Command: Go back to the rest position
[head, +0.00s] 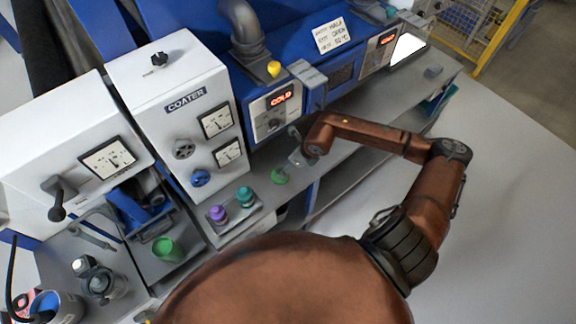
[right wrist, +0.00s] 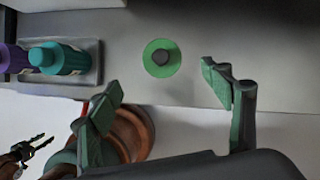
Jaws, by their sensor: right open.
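My right arm comes in from the right in the head view and bends back over the bench. Its gripper (head: 297,150) is small there, partly hidden by the arm, above the bench front. In the right wrist view the gripper (right wrist: 162,80) is open, with nothing between its two green-padded fingers. A round green piece with a dark knob (right wrist: 162,58) lies on the bench just beyond the fingertips, apart from them. It also shows in the head view as a green object (head: 280,176). My left gripper is not in view.
A tray holds a purple bottle (head: 217,214) and a teal bottle (head: 245,196). The white coater cabinet (head: 170,75) and a blue machine with two "COLD" displays (head: 279,98) stand behind. The floor at right is clear.

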